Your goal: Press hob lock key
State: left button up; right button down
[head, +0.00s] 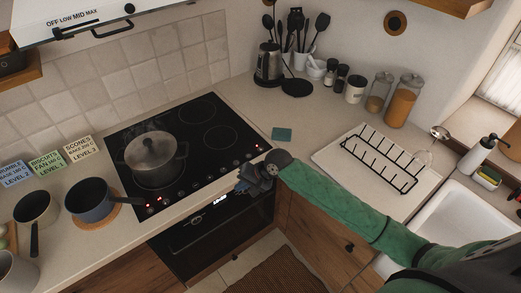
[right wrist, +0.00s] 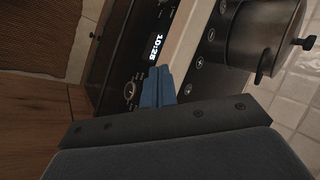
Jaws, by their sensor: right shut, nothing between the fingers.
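The black glass hob (head: 205,165) is set in the worktop, with small touch keys along its front edge. Red lights glow at its front left (head: 153,203) and front right corner. I cannot tell which mark is the lock key. My right gripper (head: 241,186) is shut and empty, at the hob's front edge, right of its middle. In the right wrist view its blue fingers (right wrist: 158,86) are together, beside the worktop edge and several round key marks (right wrist: 199,64). Whether the fingertips touch anything is unclear. My left gripper is not in view.
A lidded pot (head: 151,157) steams on the hob's left. A blue saucepan (head: 91,199) and a beige pan (head: 36,208) stand left of the hob. The oven (head: 215,235) is below, its display lit. A drying rack (head: 370,160) stands on the right.

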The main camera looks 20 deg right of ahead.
jog(key=w+d+r+m, duration=0.1)
jog(key=w, duration=0.2)
jog(key=w+d+r+m, duration=0.1)
jog(key=w+d, duration=0.1)
jog(key=w, duration=0.1)
jog(key=w+d+r+m, duration=0.1)
jog(key=w+d+m, duration=0.1)
jog(key=w, duration=0.1)
jog(key=shift+d, duration=0.1)
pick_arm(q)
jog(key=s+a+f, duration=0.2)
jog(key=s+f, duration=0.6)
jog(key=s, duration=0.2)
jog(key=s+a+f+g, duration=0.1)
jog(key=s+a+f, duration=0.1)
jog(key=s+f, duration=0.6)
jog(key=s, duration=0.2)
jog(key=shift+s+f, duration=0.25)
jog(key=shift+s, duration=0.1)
pick_arm(e)
jog(key=w+d+r+m+t, duration=0.1)
jog(key=w+d+r+m, duration=0.4)
jog(key=w+d, duration=0.3)
jog(key=shift+w+d+r+m+y, duration=0.25)
jog(key=shift+w+m+y, duration=0.15)
jog(key=shift+w, duration=0.15)
jog(key=shift+f, duration=0.1)
